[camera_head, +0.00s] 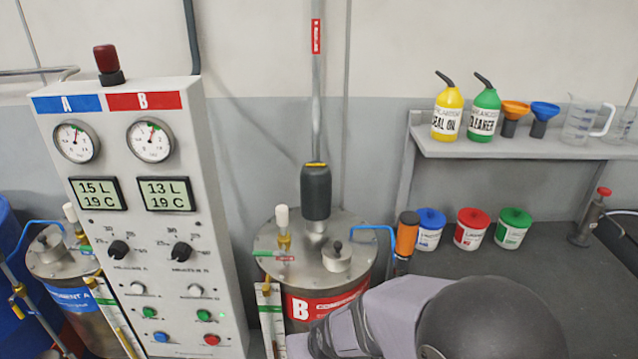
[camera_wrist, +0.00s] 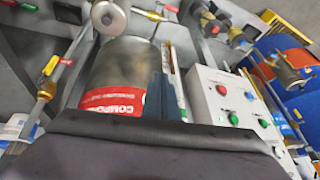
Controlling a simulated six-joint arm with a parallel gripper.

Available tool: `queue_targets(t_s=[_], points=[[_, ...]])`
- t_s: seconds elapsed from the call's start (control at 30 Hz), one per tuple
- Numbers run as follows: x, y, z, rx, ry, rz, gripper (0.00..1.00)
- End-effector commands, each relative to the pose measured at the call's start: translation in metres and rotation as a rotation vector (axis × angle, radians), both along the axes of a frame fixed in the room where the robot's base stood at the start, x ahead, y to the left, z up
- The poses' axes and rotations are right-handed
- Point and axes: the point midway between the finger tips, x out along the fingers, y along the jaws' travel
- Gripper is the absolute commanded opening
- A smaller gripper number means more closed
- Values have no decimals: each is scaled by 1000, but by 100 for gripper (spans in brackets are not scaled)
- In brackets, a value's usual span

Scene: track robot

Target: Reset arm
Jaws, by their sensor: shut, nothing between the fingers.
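My arm (camera_head: 490,320) enters the head view at the bottom right, in front of the lower part of drum B. My gripper (camera_wrist: 160,96) shows in the wrist view as narrow dark blue-grey fingers above the dark wrist housing. The fingers are together and empty, in front of drum B's side. Drum B (camera_head: 317,308) is a metal drum with a red label; it also shows in the wrist view (camera_wrist: 118,75). Whether the fingers touch the drum cannot be told.
The control cabinet (camera_head: 150,235) with gauges and knobs stands left of drum B. Drum A (camera_head: 85,325) is at the far left. A shelf (camera_head: 480,148) at right holds bottles, funnels and jugs. Below it, several small tubs stand on a dark worktop (camera_head: 560,255).

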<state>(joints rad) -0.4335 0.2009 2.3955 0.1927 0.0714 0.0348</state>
Motion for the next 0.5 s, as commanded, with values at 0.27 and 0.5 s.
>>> queue_targets(t_s=[0.27, 0.5], points=[[-87, -131, 15, -126, 303, -147, 0], [-133, -167, 22, -165, 432, -202, 0]])
